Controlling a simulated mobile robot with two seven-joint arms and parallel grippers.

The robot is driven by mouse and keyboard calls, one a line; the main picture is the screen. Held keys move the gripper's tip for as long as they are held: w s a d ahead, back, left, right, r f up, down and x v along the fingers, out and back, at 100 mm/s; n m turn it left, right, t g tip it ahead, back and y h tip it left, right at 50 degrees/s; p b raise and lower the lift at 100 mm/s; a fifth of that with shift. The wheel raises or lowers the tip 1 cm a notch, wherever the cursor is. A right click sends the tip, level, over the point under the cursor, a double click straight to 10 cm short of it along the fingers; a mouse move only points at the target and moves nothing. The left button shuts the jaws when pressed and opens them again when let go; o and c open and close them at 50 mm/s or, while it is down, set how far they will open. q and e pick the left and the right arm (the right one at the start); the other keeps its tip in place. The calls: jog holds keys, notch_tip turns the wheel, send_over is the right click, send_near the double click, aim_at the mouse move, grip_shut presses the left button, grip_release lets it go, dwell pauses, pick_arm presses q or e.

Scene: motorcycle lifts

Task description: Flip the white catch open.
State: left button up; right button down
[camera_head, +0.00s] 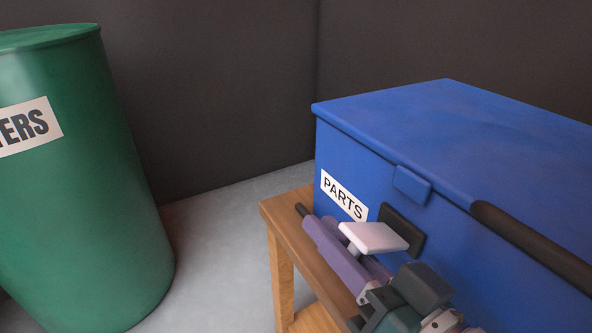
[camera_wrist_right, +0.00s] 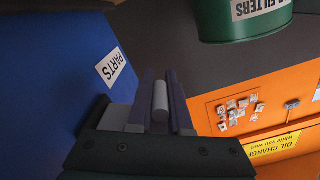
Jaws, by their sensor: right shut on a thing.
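The white catch (camera_head: 373,237) sits low on the front of the blue box, beside its black mounting plate (camera_head: 405,229). Its flat white lever sticks out from the box front, and a short pale stem shows at its outer end. My right gripper (camera_head: 338,252) has purple fingers and is at the outer end of the catch, shut on it. In the right wrist view, a pale round part of the catch (camera_wrist_right: 160,101) lies between the two fingers. The blue box (camera_head: 464,133) has its lid down. My left gripper is in neither view.
The box stands on a wooden table (camera_head: 281,213). A blue tab (camera_head: 411,184) and a dark bar (camera_head: 531,245) are on the box front. A green drum (camera_head: 75,190) stands at the left, with open floor between. The right wrist view shows an orange board (camera_wrist_right: 212,112).

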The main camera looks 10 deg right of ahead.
jog(key=shift+f+n, duration=0.6)
jog(key=shift+n, duration=0.6)
jog(key=c, duration=0.8)
grip_release()
jog(key=shift+c, duration=0.2)
jog(key=p+v, duration=0.3)
jog(key=v, duration=0.7)
